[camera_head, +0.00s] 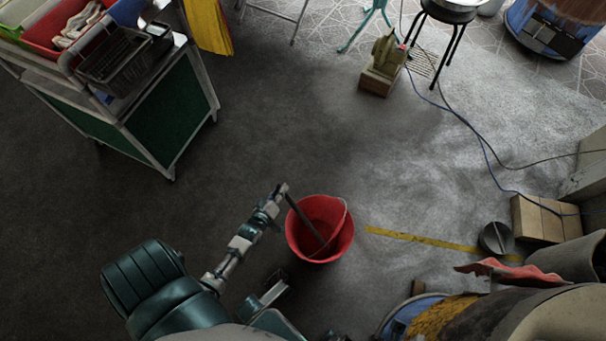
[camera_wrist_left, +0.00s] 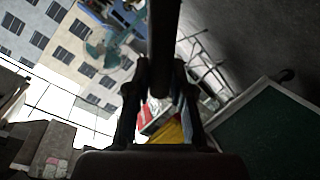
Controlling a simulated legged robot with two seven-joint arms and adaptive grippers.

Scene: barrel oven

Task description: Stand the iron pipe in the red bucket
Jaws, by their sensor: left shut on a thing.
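The red bucket (camera_head: 343,240) stands on the grey floor in the middle of the head view, with its thin handle across the opening. The dark iron pipe (camera_head: 306,222) leans at a tilt, its upper end at my left gripper (camera_head: 280,191) and its lower part inside the bucket. Whether its lower end touches the bottom is unclear. My left gripper is shut on the pipe, just outside the bucket's upper left rim. In the left wrist view, the pipe (camera_wrist_left: 163,40) runs between the two fingers of the gripper (camera_wrist_left: 160,78). My right gripper cannot be made out.
A green cart (camera_head: 170,115) with trays stands at the upper left. A wooden block (camera_head: 377,82) bearing a machine, cables (camera_head: 480,135) and a cardboard box (camera_head: 540,218) lie to the right. A dark pot (camera_head: 496,238) sits near a yellow floor line (camera_head: 420,238). Floor around the bucket's upper side is clear.

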